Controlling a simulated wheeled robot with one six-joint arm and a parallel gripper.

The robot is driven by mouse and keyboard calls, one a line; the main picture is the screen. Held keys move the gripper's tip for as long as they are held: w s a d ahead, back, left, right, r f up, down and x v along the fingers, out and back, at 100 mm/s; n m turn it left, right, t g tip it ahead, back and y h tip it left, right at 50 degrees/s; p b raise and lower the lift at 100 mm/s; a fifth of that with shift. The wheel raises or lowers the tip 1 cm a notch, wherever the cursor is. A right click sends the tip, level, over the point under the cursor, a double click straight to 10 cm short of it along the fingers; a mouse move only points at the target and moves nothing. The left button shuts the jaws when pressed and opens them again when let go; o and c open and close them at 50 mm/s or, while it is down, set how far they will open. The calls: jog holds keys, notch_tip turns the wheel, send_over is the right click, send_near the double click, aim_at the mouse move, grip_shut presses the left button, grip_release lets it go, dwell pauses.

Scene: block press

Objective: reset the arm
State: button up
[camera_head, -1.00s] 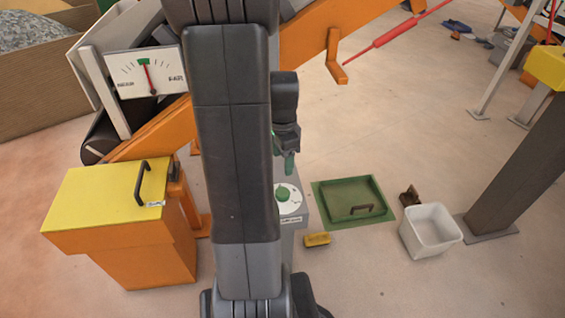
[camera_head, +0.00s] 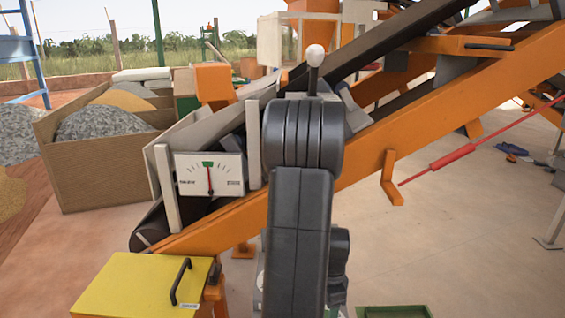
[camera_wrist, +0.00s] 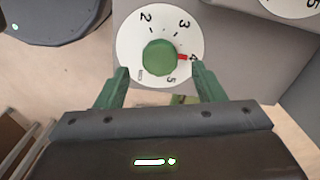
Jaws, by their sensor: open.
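My gripper (camera_wrist: 157,85) shows in the wrist view, its two green fingers apart with nothing held between them. Just beyond the fingertips is a white dial (camera_wrist: 132,45) with a green knob (camera_wrist: 159,58). The dial's red mark points at about 4. In the head view my dark arm stands upright in the middle, and my gripper is out of sight there.
A gauge (camera_head: 209,174) has its red needle near the middle, at the green mark. An orange conveyor frame (camera_head: 400,140) rises to the right behind my arm. A yellow-lidded box (camera_head: 135,285) stands front left. Open floor (camera_head: 440,230) lies to the right.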

notch_tip(320, 180, down, 4)
jog(key=shift+r+b, duration=0.2)
jog(key=shift+b, duration=0.15)
jog(key=shift+r, duration=0.15)
